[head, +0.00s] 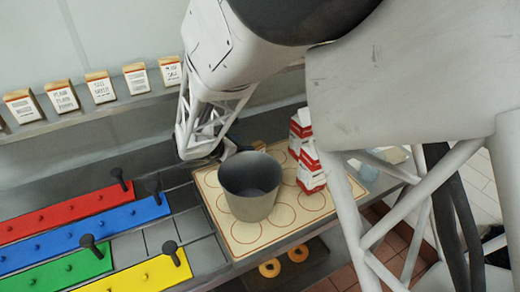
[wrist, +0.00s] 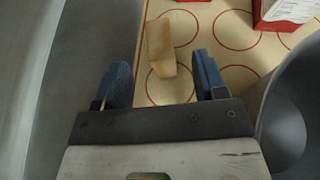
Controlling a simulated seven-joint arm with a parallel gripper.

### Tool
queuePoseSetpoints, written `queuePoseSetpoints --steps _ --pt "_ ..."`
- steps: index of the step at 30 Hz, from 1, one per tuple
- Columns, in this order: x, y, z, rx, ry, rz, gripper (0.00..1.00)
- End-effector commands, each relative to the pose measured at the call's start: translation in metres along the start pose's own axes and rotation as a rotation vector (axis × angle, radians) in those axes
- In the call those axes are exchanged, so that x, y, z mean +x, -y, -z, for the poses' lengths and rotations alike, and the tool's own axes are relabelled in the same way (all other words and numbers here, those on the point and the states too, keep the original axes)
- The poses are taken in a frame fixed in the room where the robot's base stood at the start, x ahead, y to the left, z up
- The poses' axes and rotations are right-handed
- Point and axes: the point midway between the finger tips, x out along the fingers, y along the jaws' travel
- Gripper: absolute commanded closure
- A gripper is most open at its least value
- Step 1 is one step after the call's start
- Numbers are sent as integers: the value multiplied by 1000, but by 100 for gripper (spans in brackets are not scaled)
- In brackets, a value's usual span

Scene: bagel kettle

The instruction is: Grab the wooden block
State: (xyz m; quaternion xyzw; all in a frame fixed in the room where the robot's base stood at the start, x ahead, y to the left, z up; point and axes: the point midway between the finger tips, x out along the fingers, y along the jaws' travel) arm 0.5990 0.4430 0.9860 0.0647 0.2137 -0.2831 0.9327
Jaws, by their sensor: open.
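The wooden block (wrist: 160,46) is a tan upright-looking piece on the cream mat with red circles (wrist: 222,28). In the wrist view it lies ahead of and between my fingers, apart from them. My gripper (wrist: 164,82) is open, with two blue fingers and nothing between them. My gripper (head: 232,150) shows there only in part, behind the grey kettle (head: 250,192).
The kettle's rim and wall also stand close at right in the wrist view (wrist: 290,120). Red-and-white cartons (head: 308,168) stand on the mat right of the kettle. Red, blue, green and yellow boards (head: 80,268) with black knobs lie left. Labelled cartons (head: 102,88) line the shelf.

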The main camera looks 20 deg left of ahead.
Motion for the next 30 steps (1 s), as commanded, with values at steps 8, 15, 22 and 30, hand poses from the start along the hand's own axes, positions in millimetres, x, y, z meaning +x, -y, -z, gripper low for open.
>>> queuePoseSetpoints --steps 8,15,22,30 --pt "0 0 0 0 0 0 35" --pt "16 0 0 0 1 2 35" --pt "42 -1 2 0 0 1 35" --pt "52 -1 1 1 1 0 35"
